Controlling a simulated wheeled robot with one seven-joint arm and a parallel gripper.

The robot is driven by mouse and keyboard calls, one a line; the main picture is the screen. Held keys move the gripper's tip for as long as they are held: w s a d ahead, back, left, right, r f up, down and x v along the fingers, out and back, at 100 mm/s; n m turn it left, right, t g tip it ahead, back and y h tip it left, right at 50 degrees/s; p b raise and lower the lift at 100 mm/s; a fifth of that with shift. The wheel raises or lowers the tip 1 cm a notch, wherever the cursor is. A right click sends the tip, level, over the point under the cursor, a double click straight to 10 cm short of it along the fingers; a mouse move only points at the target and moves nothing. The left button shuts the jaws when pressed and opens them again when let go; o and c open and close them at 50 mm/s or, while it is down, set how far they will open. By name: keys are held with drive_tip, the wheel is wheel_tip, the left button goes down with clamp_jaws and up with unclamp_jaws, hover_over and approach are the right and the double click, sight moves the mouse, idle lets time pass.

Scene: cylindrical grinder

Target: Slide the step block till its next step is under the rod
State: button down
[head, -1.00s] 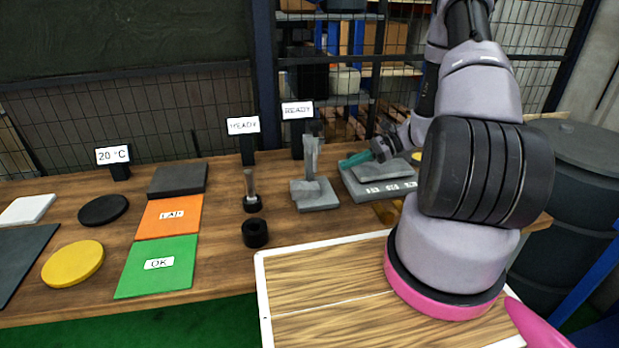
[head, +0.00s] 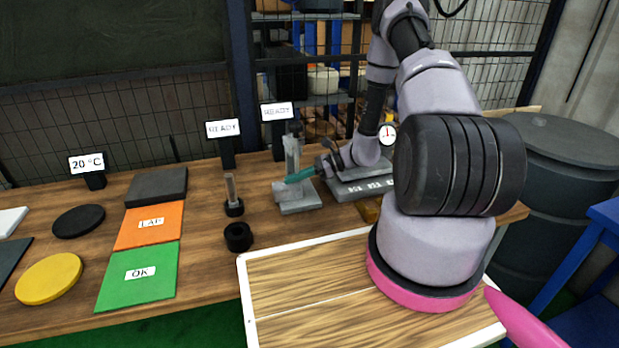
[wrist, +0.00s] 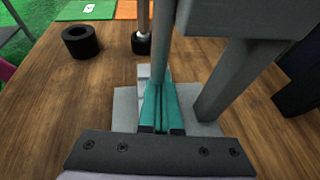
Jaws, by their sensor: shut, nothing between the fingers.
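My gripper (wrist: 158,112) has teal fingers, closed together with nothing between them, and points over the grey base plate (wrist: 124,104) of a small stand. In the wrist view a light grey step block (wrist: 144,76) shows just left of the fingertips. The fingers hide part of it, and I cannot tell whether they touch it. The metal rod (wrist: 164,38) comes down just beyond the fingertips; its lower end is hidden, so which step lies under it cannot be told. In the head view my gripper (head: 300,175) is at the right side of the stand (head: 299,204).
The stand's thick column (wrist: 226,82) rises close right of the fingers. A pin in a black holder (head: 234,208) and a black ring (head: 238,237) are left of the stand. A grey labelled plate (head: 355,190) lies right. Green and orange mats are further left.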

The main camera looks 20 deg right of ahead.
drive_tip(key=shift+f, duration=0.85)
drive_tip(key=shift+s, duration=0.1)
